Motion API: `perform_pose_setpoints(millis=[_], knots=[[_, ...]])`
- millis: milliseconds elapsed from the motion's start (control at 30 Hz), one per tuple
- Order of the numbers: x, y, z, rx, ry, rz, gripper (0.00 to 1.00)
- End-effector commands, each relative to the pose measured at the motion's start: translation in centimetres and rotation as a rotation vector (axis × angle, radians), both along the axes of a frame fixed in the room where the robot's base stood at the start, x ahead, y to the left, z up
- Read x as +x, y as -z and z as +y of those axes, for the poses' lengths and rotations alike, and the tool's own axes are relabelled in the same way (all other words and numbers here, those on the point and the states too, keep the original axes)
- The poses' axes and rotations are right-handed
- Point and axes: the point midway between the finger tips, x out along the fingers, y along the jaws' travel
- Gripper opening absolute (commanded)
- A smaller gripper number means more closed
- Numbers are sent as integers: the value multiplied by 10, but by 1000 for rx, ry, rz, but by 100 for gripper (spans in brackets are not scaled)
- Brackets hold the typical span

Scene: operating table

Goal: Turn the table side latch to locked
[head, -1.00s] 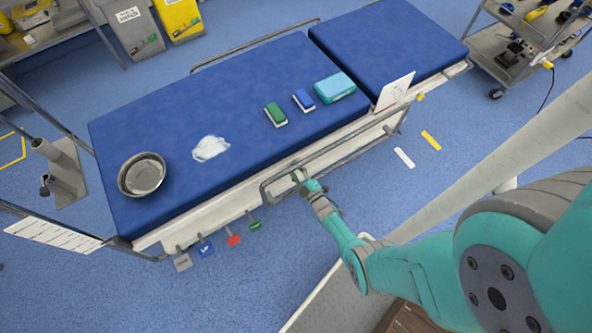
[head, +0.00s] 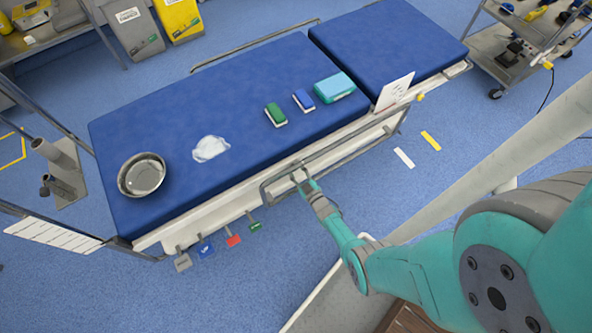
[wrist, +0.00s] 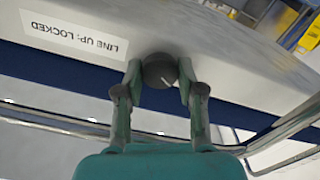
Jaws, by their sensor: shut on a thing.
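The side latch is a round dark knob (wrist: 160,71) with a pale line mark on its face, on the side of the table. In the wrist view a white label (wrist: 72,36) reading "LINE UP: LOCKED" appears upside down to the left of the knob. The mark on the knob slants and does not point straight at the label. My gripper (wrist: 160,88) has its two fingers on either side of the knob, shut on it. In the head view my gripper (head: 300,176) is at the long near side of the blue operating table (head: 240,105), and the knob is too small to make out.
A metal side rail (head: 350,150) runs along the table close to my gripper. A steel bowl (head: 142,175), a white cloth (head: 210,148) and several boxes lie on the mattress. A trolley (head: 525,45) stands at the upper right.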

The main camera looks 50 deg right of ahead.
Motion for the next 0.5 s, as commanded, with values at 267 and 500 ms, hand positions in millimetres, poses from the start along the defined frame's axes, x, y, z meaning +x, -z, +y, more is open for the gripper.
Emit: perform_pose_setpoints(millis=[267, 500], knots=[[-1, 1, 0, 253, 0, -71, 3], [-1, 1, -1, 471, 1, -134, 3]])
